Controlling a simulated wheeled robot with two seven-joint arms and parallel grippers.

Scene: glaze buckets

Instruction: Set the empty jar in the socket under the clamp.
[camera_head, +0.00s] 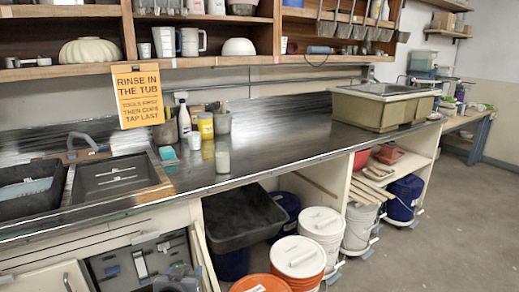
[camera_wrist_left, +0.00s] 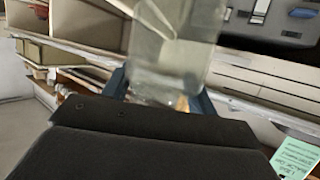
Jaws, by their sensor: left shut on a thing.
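My left gripper (camera_wrist_left: 161,92) has blue fingers on both sides of a clear, empty-looking glass jar (camera_wrist_left: 178,50) in the left wrist view. It is shut on the jar, whose upper part runs out of the picture. In the head view, my left gripper (camera_head: 178,279) is a dark, partly cut-off shape at the bottom edge, in front of the cabinet. I cannot make out the held jar there. I cannot pick out the socket or the clamp with certainty in either view. My right gripper is not in view.
A dark panel (camera_head: 112,272) with small white and blue fittings is in the low cabinet. Above is the dark counter (camera_head: 290,130), with a whitish jar (camera_head: 222,158), a yellow tub (camera_head: 205,125) and a sink (camera_head: 115,177). Several buckets, including an orange-rimmed one (camera_head: 298,257), stand below right.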

